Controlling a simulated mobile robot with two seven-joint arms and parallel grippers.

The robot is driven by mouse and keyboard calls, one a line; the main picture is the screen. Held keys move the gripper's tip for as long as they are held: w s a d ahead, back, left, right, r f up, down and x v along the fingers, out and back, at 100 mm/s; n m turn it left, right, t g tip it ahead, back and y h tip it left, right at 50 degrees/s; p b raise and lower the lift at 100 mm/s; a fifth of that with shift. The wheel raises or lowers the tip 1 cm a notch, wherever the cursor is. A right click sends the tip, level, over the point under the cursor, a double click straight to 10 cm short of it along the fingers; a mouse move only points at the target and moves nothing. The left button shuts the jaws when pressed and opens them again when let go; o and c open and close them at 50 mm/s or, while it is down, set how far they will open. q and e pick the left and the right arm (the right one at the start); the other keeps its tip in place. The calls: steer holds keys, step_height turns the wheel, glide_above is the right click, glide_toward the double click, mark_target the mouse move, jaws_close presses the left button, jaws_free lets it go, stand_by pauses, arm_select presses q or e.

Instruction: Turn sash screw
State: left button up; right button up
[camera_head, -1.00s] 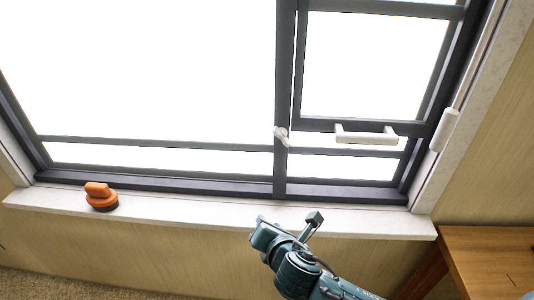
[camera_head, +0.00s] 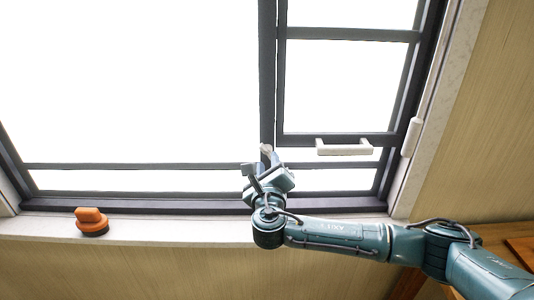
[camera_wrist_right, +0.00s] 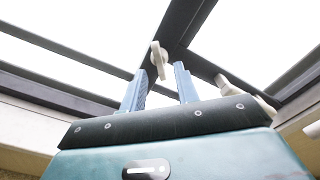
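The sash screw is a small white wing-shaped knob (camera_head: 266,149) on the dark upright bar between the two panes. The right wrist view shows the knob (camera_wrist_right: 158,57) near the joint of the dark frame bars. My right gripper (camera_head: 263,166) is just below the knob in the head view, partly covering that part of the frame. In the right wrist view its two blue fingers (camera_wrist_right: 159,72) are apart, with the knob showing between and just beyond the tips. Contact cannot be told. My left gripper is not in view.
A white bar handle (camera_head: 343,149) is on the sash's lower rail, right of the screw. A white fitting (camera_head: 411,138) is on the right jamb. An orange and black knob-like object (camera_head: 91,221) stands on the sill (camera_head: 150,230). A wooden table (camera_head: 520,247) is at lower right.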

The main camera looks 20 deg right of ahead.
mark_target(267, 154)
steer(key=shift+x, duration=2.35)
steer(key=c, duration=0.7)
steer(key=shift+o, duration=0.2)
